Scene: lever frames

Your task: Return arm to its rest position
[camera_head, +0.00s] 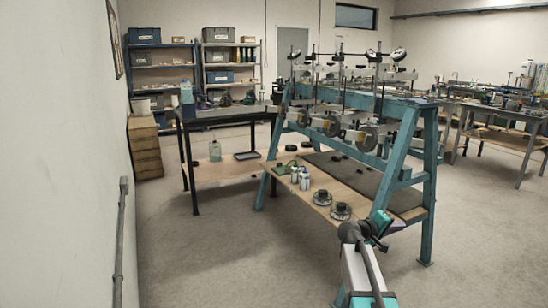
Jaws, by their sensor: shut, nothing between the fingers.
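My arm (362,262) stands at the bottom right of the head view, folded close above my own column. Its dark end, with my gripper (383,245), sits just right of the upper joint and is small in the picture. My gripper is shut and holds nothing. The arm end shows in front of the lower right part of the blue lever frame (404,155). I cannot tell how much gap lies between them.
The blue frame carries several levers and round weights (368,138). Its wooden shelf (275,178) holds cans (304,181) and dark round parts (340,210). A dark table (225,115) stands behind left. A wall with a rail (122,230) runs along the left. Floor between is clear.

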